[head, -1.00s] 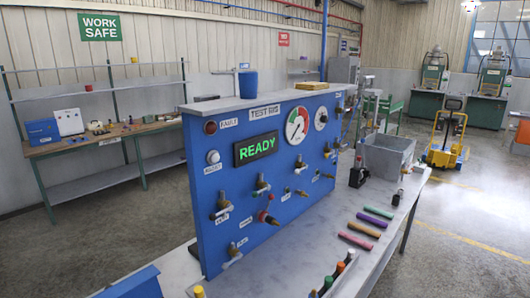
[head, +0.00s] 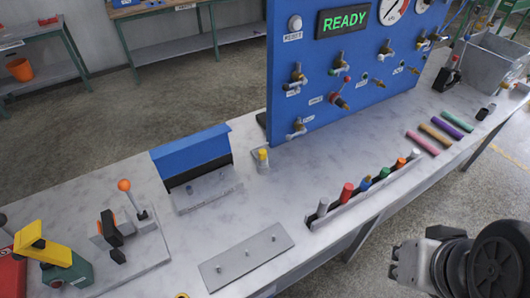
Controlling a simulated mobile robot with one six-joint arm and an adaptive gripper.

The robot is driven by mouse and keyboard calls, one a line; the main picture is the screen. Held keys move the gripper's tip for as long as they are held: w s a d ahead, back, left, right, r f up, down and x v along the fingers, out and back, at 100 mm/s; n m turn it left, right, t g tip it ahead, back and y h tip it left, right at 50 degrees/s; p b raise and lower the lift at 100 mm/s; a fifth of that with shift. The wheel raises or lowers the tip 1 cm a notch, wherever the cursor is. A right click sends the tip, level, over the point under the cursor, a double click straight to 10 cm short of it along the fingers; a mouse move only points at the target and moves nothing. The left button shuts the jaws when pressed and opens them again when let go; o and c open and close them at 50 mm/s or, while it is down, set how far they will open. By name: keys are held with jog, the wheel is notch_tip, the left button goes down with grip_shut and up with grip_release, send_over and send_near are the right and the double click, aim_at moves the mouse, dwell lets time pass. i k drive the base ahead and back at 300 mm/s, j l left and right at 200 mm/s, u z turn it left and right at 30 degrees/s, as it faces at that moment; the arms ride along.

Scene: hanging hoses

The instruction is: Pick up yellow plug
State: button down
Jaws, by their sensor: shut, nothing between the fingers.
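A small upright piece with a yellow top (head: 263,156) and a pale lower part stands alone on the grey bench top, just in front of the blue test panel's left end. It looks like the yellow plug. A rack (head: 350,207) to its right holds several upright plugs with red, blue, green, orange and pale tops; I see no yellow one there. My gripper (head: 395,262) is at the lower right of the head view, partly shown beside my dark round arm joint. It is shut and empty, well apart from the yellow-topped piece.
The blue panel (head: 330,80) rises behind the rack. A blue-backed block (head: 192,160), a metal plate with pegs (head: 246,257) and a lever with an orange knob (head: 127,190) stand left. Coloured bars (head: 436,134) and a grey bin (head: 495,58) lie right.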

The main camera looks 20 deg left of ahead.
aim_at(263, 153)
jog(key=i+u, duration=0.1)
jog(key=u, duration=0.3)
jog(key=i+j+u, duration=0.1)
jog(key=u, duration=0.25)
jog(key=i+u, duration=0.1)
jog(key=u, duration=0.3)
jog(key=i+u, duration=0.1)
jog(key=u, duration=0.3)
